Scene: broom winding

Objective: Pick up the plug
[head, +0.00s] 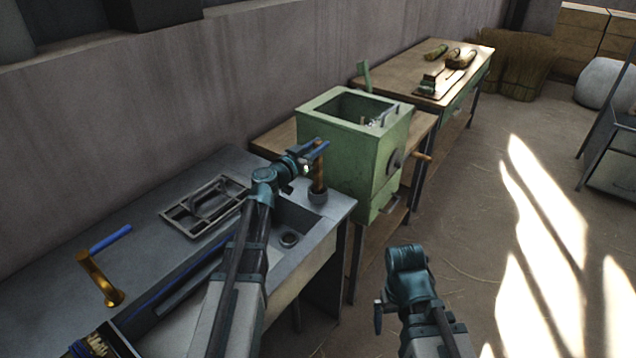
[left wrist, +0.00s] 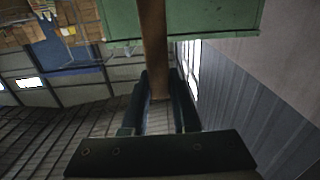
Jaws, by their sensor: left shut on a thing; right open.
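The plug (head: 318,193) has an upright brown wooden handle and a dark round base. It is at the back right corner of the sink counter, near the green box. I cannot tell whether its base touches the counter. My left gripper (head: 317,151) is shut on the upper part of the handle. In the left wrist view, the plug's handle (left wrist: 153,45) runs between the two dark fingers of the left gripper (left wrist: 162,88). My right gripper (head: 380,312) is low, over the floor to the right of the sink, open and apart from everything; its fingers are mostly hidden.
The sink basin (head: 290,222) with its drain (head: 289,239) lies below my left forearm. The green box (head: 352,150) stands close behind the plug.

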